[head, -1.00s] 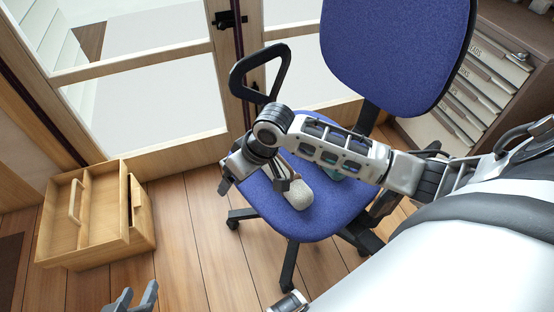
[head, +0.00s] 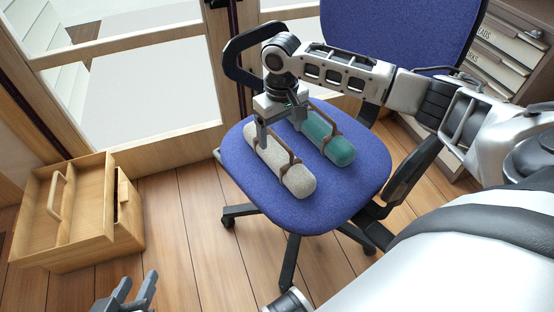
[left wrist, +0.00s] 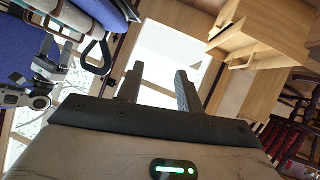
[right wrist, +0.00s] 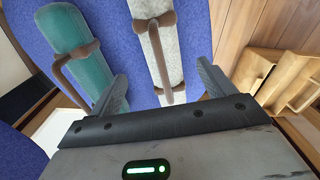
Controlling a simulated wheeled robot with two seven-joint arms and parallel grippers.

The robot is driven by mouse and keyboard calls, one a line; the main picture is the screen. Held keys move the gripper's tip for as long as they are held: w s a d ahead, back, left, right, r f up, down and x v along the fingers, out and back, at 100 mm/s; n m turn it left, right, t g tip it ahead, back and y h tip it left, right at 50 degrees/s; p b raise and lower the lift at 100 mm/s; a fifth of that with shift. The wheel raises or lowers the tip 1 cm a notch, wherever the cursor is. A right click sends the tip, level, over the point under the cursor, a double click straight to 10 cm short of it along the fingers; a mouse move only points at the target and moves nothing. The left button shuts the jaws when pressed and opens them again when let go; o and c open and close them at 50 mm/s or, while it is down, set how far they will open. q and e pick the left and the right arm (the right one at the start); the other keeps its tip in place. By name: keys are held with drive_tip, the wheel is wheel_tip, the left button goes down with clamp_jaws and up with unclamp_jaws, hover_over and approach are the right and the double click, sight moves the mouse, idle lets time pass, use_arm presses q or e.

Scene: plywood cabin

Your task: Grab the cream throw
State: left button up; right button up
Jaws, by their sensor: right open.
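The cream throw (head: 271,157) is a rolled bundle with brown straps and a handle, lying on the blue chair seat (head: 240,165). In the right wrist view the cream throw (right wrist: 180,55) lies ahead, between the lines of the two fingers, its handle facing the camera. My right gripper (head: 281,128) is open and empty, just above the far part of the roll, hiding some of it. I cannot tell if a finger touches it. My left gripper (head: 132,296) is low at the bottom left, away from the chair; its fingers stand apart and empty in the left wrist view (left wrist: 160,85).
A similar teal roll (head: 338,150) lies beside the cream one, on its right, close to my right gripper. The chair has a black armrest loop (head: 234,62) and a blue backrest (head: 390,30). A wooden caddy (head: 90,235) stands on the floor at left.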

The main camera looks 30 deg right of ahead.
sight(279, 138)
drive_tip(key=shift+f, duration=0.6)
drive_tip(key=f+b, duration=0.2)
drive_tip(key=f, duration=0.1)
drive_tip(key=shift+w+a, duration=0.15)
drive_tip(key=shift+w, duration=0.05)
wheel_tip(279, 138, down, 2)
drive_tip(key=shift+b, duration=0.45)
drive_tip(key=shift+f, duration=0.1)
use_arm(q)
drive_tip(key=r, duration=0.1)
drive_tip(key=d+r+t+h, duration=0.1)
drive_tip(key=shift+r, duration=0.3)
use_arm(e)
drive_tip(key=shift+c, duration=0.3)
drive_tip(key=c, duration=1.3)
use_arm(q)
drive_tip(key=shift+a+f, duration=0.1)
drive_tip(key=shift+f, duration=0.2)
use_arm(e)
drive_tip(key=shift+r, duration=0.25)
